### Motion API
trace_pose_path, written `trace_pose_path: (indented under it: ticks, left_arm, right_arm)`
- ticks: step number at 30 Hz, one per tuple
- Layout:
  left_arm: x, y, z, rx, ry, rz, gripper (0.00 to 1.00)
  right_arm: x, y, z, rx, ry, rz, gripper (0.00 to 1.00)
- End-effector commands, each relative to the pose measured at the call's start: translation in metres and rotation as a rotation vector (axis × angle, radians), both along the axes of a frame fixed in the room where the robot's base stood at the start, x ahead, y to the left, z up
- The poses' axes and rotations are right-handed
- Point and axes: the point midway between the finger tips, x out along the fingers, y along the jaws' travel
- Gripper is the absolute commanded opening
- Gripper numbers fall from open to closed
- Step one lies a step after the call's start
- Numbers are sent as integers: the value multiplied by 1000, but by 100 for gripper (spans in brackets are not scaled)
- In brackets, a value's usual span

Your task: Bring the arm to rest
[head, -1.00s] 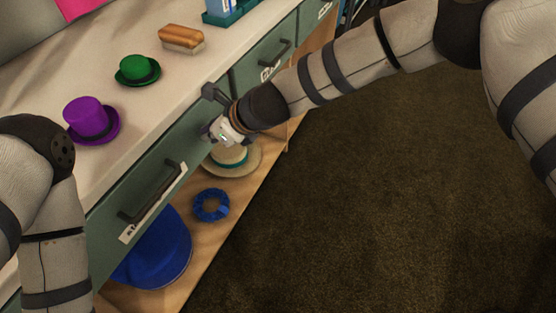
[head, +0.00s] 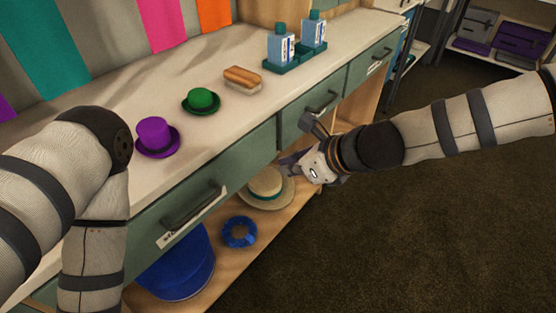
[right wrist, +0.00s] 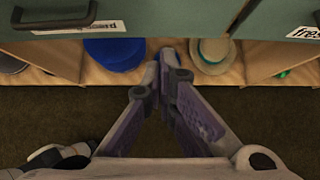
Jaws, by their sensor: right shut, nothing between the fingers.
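My right gripper (head: 290,164) is in front of the drawer fronts, above the lower shelf and close to the straw hat in the head view. In the right wrist view its fingers (right wrist: 160,75) are together, with nothing between them. My right arm (head: 450,128) reaches in from the right. My left arm (head: 95,220) is folded at the left edge, and its gripper does not show.
The lower shelf holds a straw hat (head: 282,190), blue ring (head: 239,232) and blue hat (head: 180,265). Floor at right is clear.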

Motion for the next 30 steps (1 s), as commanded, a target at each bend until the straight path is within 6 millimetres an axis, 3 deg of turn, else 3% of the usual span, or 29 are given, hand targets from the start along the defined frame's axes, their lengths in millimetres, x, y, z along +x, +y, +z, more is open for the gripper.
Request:
trace_pose_path:
  ticks: [5,8,11,12,16,18,22,25,30]
  left_arm:
    - [0,0,0,0,0,0,42]
    - [2,0,2,0,-7,0,42]
    - [5,0,6,0,-19,1,42]
    - [7,0,7,0,-24,1,42]
    - [12,0,12,0,-41,1,42]
    - [15,0,15,-1,-51,2,42]
    - [18,0,18,0,-64,1,42]
    - [20,0,20,0,-69,1,42]
    - [20,0,20,0,-69,1,42]
  right_arm:
    - [-7,-2,-7,-21,1,20,0]
    - [-42,-13,-45,-150,-17,154,0]
    - [-111,-40,-103,-364,-57,441,0]
    - [-142,-55,-124,-444,-74,581,0]
    - [-249,-114,-169,-641,-134,1089,0]
    - [-303,-148,-177,-692,-171,1375,0]
    - [-377,-200,-172,-687,-243,1814,0]
    - [-407,-222,-163,-650,-285,2010,0]
    - [-419,-230,-160,-629,-305,2088,0]
